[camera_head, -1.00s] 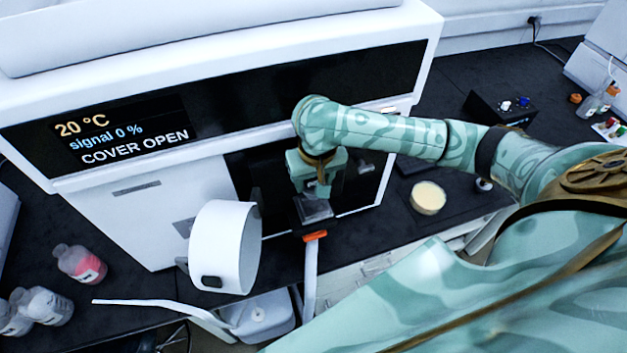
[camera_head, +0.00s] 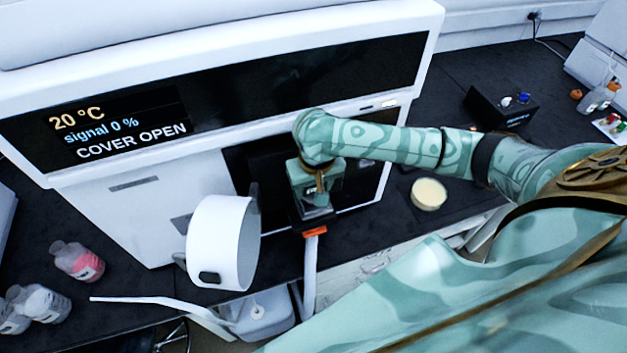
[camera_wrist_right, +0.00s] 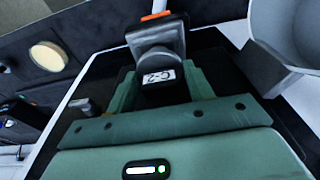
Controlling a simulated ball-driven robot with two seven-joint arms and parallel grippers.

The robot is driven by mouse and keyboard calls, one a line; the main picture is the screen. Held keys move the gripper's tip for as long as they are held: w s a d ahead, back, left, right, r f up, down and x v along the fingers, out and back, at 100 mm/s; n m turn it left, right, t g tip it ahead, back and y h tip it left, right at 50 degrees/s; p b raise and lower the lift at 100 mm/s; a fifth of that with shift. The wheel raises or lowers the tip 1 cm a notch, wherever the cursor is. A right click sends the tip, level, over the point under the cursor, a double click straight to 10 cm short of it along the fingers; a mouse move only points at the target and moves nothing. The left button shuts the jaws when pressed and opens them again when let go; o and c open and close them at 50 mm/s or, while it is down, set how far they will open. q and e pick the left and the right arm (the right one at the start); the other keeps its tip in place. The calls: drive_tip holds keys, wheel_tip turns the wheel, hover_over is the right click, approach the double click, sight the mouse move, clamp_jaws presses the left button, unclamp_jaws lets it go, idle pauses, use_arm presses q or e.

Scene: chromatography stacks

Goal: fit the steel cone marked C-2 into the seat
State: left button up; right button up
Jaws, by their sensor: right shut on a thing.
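My right gripper (camera_head: 314,208) is at the dark opening of the white instrument (camera_head: 140,215). In the right wrist view, its two green fingers (camera_wrist_right: 160,82) are shut on a dark block with a white C-2 label (camera_wrist_right: 157,76). A grey metal part (camera_wrist_right: 155,38) shows just beyond the label. The cone's tip is hidden, and I cannot make out the seat or tell whether the cone touches it. In the head view the gripper mostly covers the held piece. My left gripper is out of view.
A round white cover (camera_head: 215,243) stands open left of the gripper. An orange-ended white tube (camera_head: 312,260) is just in front. The display (camera_head: 100,130) reads COVER OPEN, signal 0 %. A cream-topped round dish (camera_head: 428,194) sits right; bottles (camera_head: 78,262) stand left.

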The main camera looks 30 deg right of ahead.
drive_tip(key=shift+f, duration=0.3)
drive_tip(key=o, duration=1.2)
drive_tip(key=shift+s+a+r+p, duration=0.1)
drive_tip(key=shift+s+r+p, duration=0.3)
drive_tip(key=shift+r+p, duration=1.5)
drive_tip(key=shift+s+a+r+p, duration=0.1)
drive_tip(key=shift+s+r+p, duration=0.3)
drive_tip(key=shift+r, duration=3.05)
drive_tip(key=shift+s+a+r+p, duration=0.1)
drive_tip(key=shift+s+r+p, duration=0.35)
drive_tip(key=shift+r+p, duration=1.45)
drive_tip(key=shift+r+b, duration=0.75)
drive_tip(key=shift+b, duration=0.05)
